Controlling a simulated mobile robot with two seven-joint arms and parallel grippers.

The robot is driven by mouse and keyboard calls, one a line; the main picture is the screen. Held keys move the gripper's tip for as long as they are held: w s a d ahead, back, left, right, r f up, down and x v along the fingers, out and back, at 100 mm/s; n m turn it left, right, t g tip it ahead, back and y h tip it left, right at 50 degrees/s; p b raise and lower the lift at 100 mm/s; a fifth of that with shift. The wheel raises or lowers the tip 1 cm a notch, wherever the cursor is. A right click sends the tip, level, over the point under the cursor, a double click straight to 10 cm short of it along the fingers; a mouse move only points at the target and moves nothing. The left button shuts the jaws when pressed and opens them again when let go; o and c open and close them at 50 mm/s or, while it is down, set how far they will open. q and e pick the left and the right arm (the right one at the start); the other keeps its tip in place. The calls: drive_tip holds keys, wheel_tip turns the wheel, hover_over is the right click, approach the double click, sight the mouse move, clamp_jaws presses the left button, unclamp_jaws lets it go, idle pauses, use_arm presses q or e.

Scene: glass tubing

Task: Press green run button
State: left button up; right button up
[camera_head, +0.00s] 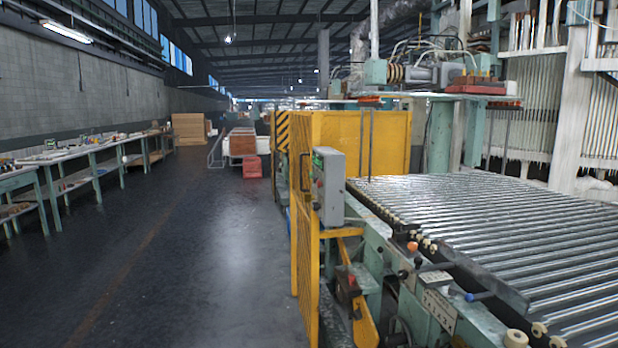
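A grey control box (330,186) is mounted at the end of the yellow guard, right of the picture's middle. Its left-facing panel carries small controls and a small green patch (317,161) near the top. The panel is seen at a steep angle, so I cannot tell whether the green patch is the run button. Neither of my grippers is in view.
A roller conveyor (490,240) fills the right side, with levers and knobs along its near edge. A yellow mesh guard (305,240) stands beside it. Workbenches (85,155) line the left wall. The dark floor (190,255) between them is clear.

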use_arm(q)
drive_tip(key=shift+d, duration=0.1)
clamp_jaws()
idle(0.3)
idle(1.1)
